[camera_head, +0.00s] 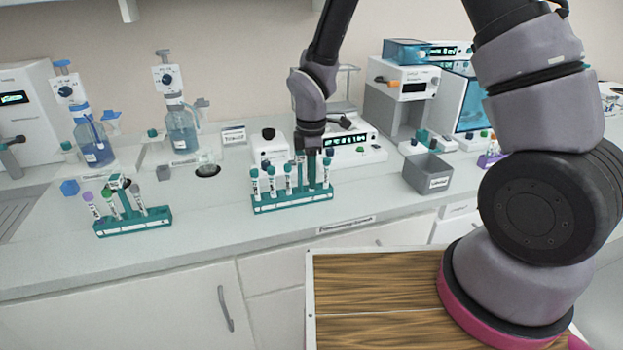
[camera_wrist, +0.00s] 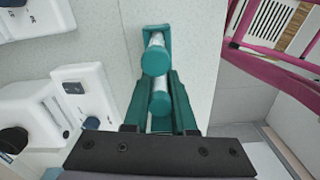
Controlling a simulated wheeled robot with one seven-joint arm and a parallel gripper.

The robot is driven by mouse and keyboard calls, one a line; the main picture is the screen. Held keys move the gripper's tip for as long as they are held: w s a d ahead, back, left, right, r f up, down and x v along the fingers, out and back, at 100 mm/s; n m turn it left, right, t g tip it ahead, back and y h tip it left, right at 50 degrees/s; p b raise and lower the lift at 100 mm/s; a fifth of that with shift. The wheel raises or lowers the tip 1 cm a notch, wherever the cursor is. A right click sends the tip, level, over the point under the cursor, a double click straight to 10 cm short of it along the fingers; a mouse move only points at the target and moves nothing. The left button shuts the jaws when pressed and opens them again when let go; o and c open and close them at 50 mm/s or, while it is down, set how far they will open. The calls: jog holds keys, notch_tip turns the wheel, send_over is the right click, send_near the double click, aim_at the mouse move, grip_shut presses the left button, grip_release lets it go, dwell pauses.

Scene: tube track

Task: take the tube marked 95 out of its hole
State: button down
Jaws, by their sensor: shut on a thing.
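A teal tube rack (camera_head: 292,203) stands on the bench in the middle of the head view, holding several tubes with teal caps (camera_head: 271,172). Their printed marks are too small to read, so I cannot tell which is 95. My gripper (camera_head: 318,178) points down at the rack's right part. In the wrist view its two teal fingers (camera_wrist: 157,82) are shut on a teal-capped tube (camera_wrist: 160,103). Another capped tube (camera_wrist: 154,58) stands just beyond the fingertips. The lower part of the held tube is hidden, so I cannot tell whether it is still in its hole.
A second teal rack (camera_head: 134,226) with a few tubes stands at the left. A grey open box (camera_head: 428,173) is to the right. A white device with a display (camera_head: 345,142) stands close behind my gripper. The bench front between the two racks is clear.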

notch_tip(320, 180, up, 18)
dwell(0.7)
jog(key=shift+w, duration=0.1)
